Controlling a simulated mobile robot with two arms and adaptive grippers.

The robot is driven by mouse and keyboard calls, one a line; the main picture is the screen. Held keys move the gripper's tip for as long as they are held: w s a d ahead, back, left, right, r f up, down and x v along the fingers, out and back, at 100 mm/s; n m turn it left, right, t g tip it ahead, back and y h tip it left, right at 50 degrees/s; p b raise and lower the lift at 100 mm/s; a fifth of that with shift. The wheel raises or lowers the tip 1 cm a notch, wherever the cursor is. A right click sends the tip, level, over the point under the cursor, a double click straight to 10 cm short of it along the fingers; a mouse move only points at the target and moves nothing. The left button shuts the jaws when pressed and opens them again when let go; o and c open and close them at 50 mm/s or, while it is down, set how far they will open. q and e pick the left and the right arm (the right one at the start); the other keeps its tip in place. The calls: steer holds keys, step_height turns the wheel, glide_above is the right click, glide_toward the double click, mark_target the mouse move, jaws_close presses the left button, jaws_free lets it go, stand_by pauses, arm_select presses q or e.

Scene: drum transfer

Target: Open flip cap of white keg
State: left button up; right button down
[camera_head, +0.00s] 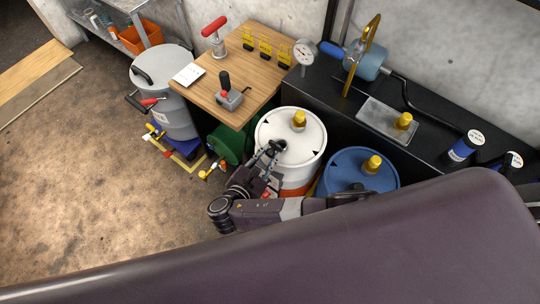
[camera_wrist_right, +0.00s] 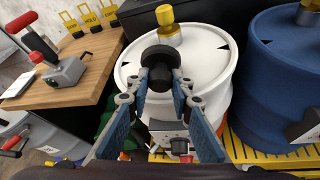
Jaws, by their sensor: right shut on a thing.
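The white keg (camera_head: 312,150) stands upright beside the wooden table, with a yellow-capped fitting (camera_head: 299,120) on its top. It fills the middle of the right wrist view (camera_wrist_right: 207,66). Its black cap (camera_wrist_right: 162,53) sits on the near part of the lid, with a round flange and a knob; I cannot tell whether it is lifted. My right gripper (camera_head: 272,152) reaches the cap from the near side. In the wrist view its two fingertips (camera_wrist_right: 160,79) are closed on the black knob, one on each side. My left gripper is not in view.
A blue drum (camera_head: 376,184) stands close on the right. The wooden table (camera_head: 258,62), with a red-handled tool (camera_head: 215,38) and yellow tags, borders the keg on the left. A black bench (camera_head: 345,115) runs behind. Open floor (camera_head: 80,170) lies left.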

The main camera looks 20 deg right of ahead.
steer(key=shift+s+a+f+t+h+b, duration=0.2)
steer(key=shift+f+t+h+b, duration=0.6)
steer(key=shift+b, duration=0.55)
steer(key=shift+r, duration=0.3)
steer(key=c, duration=1.7)
jaws_free()
steer(key=shift+r, duration=5)
steer(key=shift+a, duration=0.1)
